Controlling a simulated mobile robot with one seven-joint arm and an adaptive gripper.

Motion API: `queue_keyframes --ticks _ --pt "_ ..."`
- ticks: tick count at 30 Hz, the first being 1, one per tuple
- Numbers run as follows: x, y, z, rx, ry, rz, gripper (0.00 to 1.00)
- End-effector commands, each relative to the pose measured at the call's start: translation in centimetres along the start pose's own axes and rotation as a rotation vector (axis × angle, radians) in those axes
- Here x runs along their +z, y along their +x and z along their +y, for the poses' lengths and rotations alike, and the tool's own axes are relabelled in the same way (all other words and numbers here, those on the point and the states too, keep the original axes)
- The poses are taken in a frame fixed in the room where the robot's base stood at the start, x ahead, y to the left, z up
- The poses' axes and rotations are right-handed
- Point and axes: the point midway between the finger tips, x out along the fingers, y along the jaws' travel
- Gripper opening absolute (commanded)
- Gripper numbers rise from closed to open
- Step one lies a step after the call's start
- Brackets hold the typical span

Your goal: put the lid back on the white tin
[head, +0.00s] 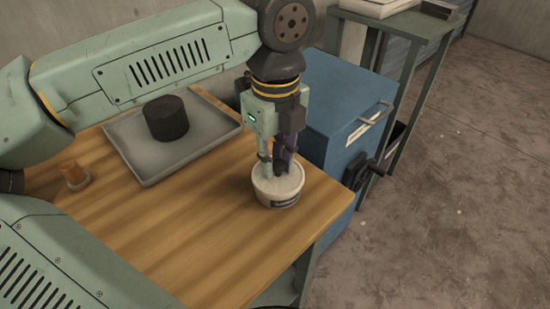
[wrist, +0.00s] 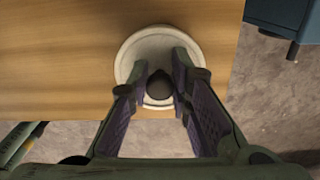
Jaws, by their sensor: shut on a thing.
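The white tin (head: 275,195) stands upright on the wooden table near its right front edge, with a dark label on its side. The white round lid (wrist: 132,50) lies over the top of the tin, and its dark knob (wrist: 160,86) shows in the wrist view. My gripper (head: 278,170) is directly above the tin, pointing down, and its fingers are shut on the lid's knob. In the wrist view the two fingers (wrist: 160,88) flank the knob. I cannot tell whether the lid is fully seated on the rim.
A grey tray (head: 195,153) with a dark cylinder (head: 166,118) sits at the back of the wooden table (head: 180,220). A small orange-brown object (head: 74,174) stands at the left. A blue cabinet (head: 335,105) with a crank adjoins the table's right side. The table's middle is clear.

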Motion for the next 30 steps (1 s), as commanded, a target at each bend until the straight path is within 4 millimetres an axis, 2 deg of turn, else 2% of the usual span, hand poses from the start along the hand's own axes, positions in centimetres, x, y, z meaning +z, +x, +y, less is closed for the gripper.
queue_keyframes --ticks 11,12,22,28,30 --pt "0.00 -0.02 0.00 0.000 0.000 0.000 0.00" --pt "0.00 -0.02 0.00 0.000 0.000 0.000 0.20" --pt "-0.01 -0.01 0.00 0.000 0.000 0.000 0.42" --pt "-0.01 -0.01 0.01 0.000 0.000 0.000 0.42" --pt "-0.01 -0.01 0.01 0.000 0.000 0.000 0.46"
